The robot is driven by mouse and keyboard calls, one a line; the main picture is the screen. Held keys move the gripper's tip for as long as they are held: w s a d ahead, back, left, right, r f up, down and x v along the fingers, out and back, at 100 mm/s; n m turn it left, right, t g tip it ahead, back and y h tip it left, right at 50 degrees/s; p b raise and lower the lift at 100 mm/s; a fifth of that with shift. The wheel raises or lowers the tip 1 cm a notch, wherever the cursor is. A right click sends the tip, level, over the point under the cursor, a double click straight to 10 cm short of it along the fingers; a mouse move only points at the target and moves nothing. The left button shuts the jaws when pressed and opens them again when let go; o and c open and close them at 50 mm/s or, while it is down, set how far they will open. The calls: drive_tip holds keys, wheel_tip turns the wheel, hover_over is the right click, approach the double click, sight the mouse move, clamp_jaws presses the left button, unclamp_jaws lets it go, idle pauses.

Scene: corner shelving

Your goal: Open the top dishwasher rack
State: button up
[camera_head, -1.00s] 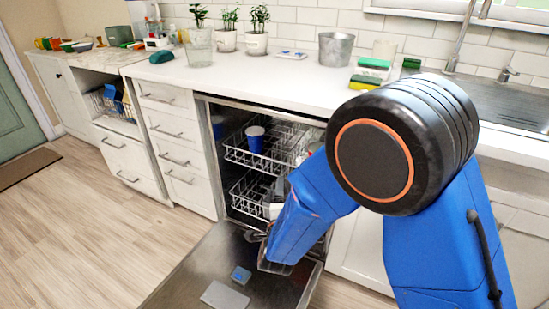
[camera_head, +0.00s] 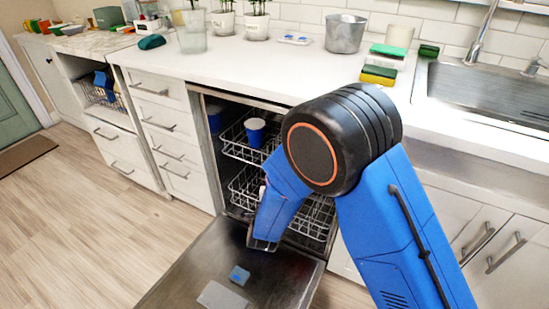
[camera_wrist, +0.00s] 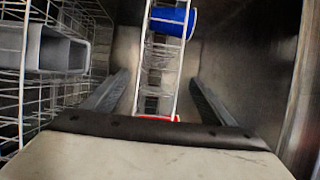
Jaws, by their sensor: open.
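I cannot tell whether the fingers touch the wire. In the head view the gripper is mostly hidden by my arm, low in front of the racks.
The lower rack (camera_head: 244,188) is beneath, partly hidden. The counter (camera_head: 250,75) is above. White wire (camera_wrist: 20,90) and a grey box-like item (camera_wrist: 60,52) fill the wrist view's left side.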

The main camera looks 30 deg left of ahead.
drive_tip(key=x, duration=1)
drive_tip(key=shift+w, duration=0.1)
drive_tip(key=c, duration=1.4)
